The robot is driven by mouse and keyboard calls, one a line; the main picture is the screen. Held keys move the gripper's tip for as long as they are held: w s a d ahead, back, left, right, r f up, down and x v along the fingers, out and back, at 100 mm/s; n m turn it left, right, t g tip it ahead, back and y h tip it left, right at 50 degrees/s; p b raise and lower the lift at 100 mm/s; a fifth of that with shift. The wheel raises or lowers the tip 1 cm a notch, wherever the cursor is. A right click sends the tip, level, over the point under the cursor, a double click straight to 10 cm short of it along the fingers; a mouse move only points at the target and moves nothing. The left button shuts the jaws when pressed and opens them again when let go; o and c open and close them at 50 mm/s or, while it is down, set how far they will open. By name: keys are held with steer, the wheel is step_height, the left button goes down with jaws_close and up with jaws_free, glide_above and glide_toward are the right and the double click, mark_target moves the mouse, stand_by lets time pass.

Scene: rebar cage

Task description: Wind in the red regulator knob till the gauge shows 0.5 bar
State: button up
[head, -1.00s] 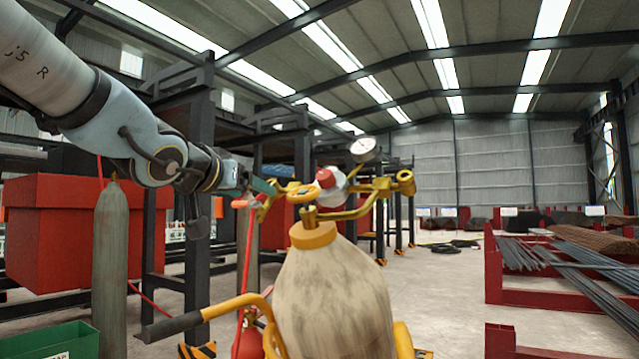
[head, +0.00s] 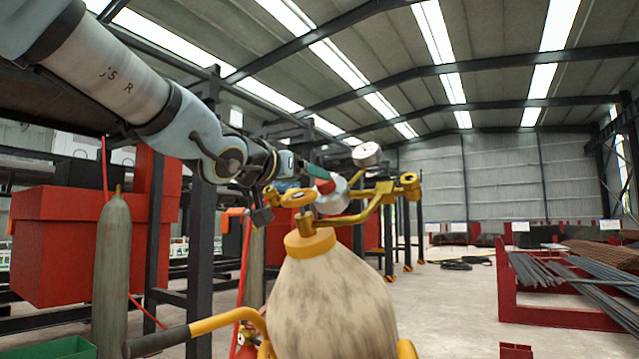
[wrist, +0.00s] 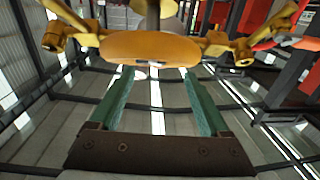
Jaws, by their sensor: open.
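The red regulator knob (head: 325,186) is on the pale regulator body above the yellow-capped cylinder (head: 332,310) in the head view. The round white gauge (head: 366,155) stands above and right of it; its reading is too small to make out. My gripper (head: 318,173) is at the knob's upper left, and a green finger overlaps the knob's edge; I cannot tell whether they touch. In the wrist view my gripper (wrist: 158,72) has its two green fingers wide apart with nothing held. A yellow handwheel (wrist: 152,48) lies beyond the fingertips there. I cannot make out the red knob in that view.
The yellow handwheel also shows in the head view (head: 298,197), just below my gripper, with yellow pipe arms (head: 372,205) to the right. A grey-green cylinder (head: 112,270) and red bins (head: 65,245) stand left. Open floor lies right, before a red rebar rack (head: 560,318).

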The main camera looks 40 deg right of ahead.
mark_target(322, 182)
steer(key=x, duration=0.6)
steer(key=shift+w+d, duration=0.1)
